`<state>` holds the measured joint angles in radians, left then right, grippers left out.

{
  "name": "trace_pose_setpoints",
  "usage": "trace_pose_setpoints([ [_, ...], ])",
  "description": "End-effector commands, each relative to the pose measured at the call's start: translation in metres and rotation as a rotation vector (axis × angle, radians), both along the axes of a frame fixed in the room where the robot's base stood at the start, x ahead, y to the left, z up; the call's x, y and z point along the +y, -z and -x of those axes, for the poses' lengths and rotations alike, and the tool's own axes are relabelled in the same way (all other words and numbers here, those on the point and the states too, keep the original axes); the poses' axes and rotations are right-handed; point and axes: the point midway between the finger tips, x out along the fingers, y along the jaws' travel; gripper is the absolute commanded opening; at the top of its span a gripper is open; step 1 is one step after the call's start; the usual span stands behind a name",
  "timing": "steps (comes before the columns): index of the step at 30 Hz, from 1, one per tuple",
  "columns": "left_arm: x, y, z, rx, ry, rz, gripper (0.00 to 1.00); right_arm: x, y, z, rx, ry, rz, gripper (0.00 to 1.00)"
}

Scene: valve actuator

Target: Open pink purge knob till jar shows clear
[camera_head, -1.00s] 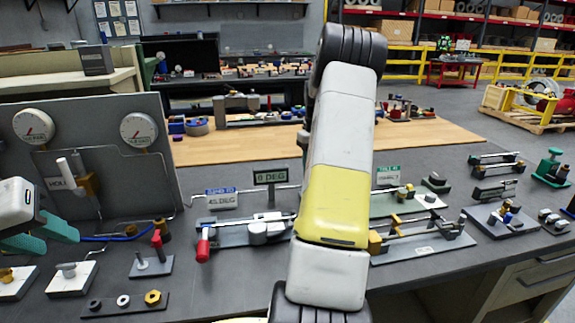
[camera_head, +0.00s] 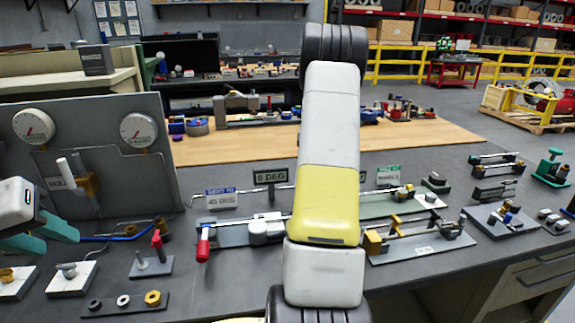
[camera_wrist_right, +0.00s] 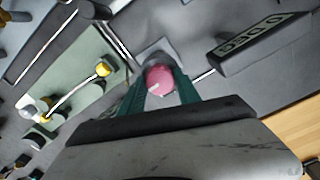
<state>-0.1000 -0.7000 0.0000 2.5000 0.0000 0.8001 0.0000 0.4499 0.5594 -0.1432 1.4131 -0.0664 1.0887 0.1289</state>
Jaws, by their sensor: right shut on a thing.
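The pink purge knob (camera_wrist_right: 159,80) shows in the right wrist view, round with a small pale mark on its face. My right gripper (camera_wrist_right: 157,88) has its teal fingers on both sides of the knob and is shut on it. In the head view my right arm hides the knob and that gripper. My left gripper (camera_head: 42,232) is at the left edge of the head view, its teal fingers apart and empty above the bench. I cannot make out the jar in either view.
A display (camera_head: 270,177) reads 0 DEG, beside a blue-topped 45 DEG sign (camera_head: 221,198). A red-handled fixture (camera_head: 203,243) lies left of my right arm. A gauge panel (camera_head: 90,150) stands at left. Small fixtures such as the yellow-ended one (camera_head: 420,240) sit at right.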

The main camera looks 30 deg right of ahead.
Motion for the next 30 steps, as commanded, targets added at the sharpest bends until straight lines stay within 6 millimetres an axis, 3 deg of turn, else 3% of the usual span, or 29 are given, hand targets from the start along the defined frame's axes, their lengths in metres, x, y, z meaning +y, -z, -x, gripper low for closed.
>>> trace_pose_setpoints([
  [12, 0.0, 0.0, 0.0, 0.0, 0.0, 0.0, 0.36, -0.001, -0.001, -0.001, -0.004, 0.007, 0.003, 0.0],
  [13, 0.0, 0.0, 0.0, 0.0, 0.0, 0.0, 0.36, -0.001, -0.001, -0.001, -0.004, 0.007, 0.003, 0.41],
  [16, 0.0, 0.0, 0.0, 0.0, 0.0, 0.0, 0.36, -0.001, -0.001, -0.001, -0.003, 0.007, 0.002, 0.61],
  [26, 0.0, 0.0, 0.0, 0.0, 0.0, 0.0, 0.36, 0.0, -0.002, 0.0, -0.002, 0.006, 0.001, 0.61],
  [30, 0.0, 0.0, 0.0, 0.0, 0.0, 0.0, 0.36, -0.001, -0.016, -0.001, -0.003, 0.006, 0.002, 0.61],
])
